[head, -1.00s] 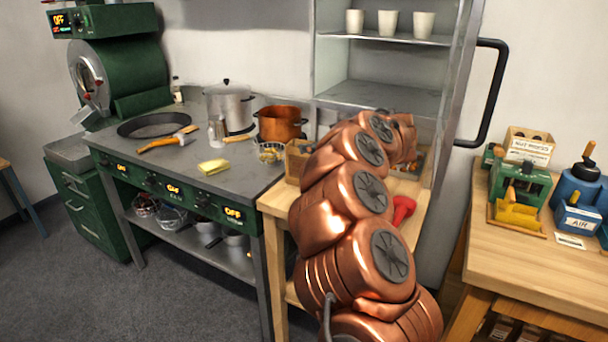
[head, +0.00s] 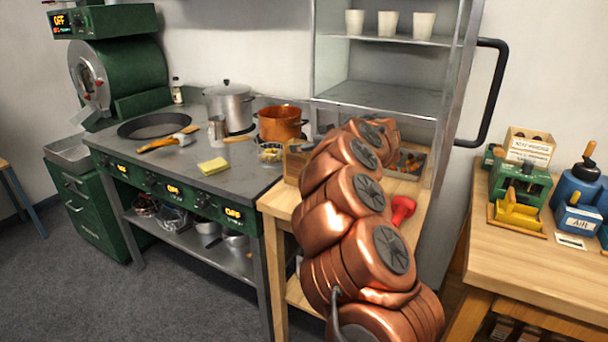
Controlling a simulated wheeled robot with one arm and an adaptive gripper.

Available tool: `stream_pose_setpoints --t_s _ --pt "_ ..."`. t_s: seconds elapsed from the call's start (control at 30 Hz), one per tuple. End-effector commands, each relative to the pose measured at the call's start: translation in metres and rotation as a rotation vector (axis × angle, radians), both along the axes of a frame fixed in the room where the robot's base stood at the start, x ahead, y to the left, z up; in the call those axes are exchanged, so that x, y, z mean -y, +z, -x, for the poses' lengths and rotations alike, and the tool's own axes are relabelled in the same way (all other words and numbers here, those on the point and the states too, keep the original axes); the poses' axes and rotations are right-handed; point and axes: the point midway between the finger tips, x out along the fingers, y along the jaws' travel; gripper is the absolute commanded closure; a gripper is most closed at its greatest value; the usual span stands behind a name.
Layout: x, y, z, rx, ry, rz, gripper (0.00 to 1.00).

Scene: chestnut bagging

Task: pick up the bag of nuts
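I cannot make out a bag of nuts in the head view. My copper-coloured arm rises from the bottom and reaches over the small wooden table (head: 283,203) between the stove and the right bench. My gripper is hidden behind the arm's far links, so its fingers and anything in them cannot be seen. A wooden box (head: 294,163) stands on the small table, partly covered by the arm. A small bowl with yellowish contents (head: 270,153) is on the stove's right edge.
The stove (head: 180,190) holds a steel pot (head: 230,107), a copper pot (head: 279,124), a pan and a yellow sponge (head: 212,166). A red dumbbell-like thing (head: 402,210) lies right of my arm. A glass-sided cabinet (head: 385,70) stands behind. The right bench's front (head: 520,270) is clear.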

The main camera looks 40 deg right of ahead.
Motion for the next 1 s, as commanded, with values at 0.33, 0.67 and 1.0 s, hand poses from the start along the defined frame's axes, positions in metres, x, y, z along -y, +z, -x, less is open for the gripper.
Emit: stream_pose_setpoints --t_s 0.33,0.67,1.0 --pt "0.0 -0.001 0.0 -0.002 0.0 -0.001 0.78" --pt "0.0 -0.001 0.0 -0.002 0.0 -0.001 1.0" --pt "-0.001 0.026 -0.001 0.0 0.003 0.002 1.0"
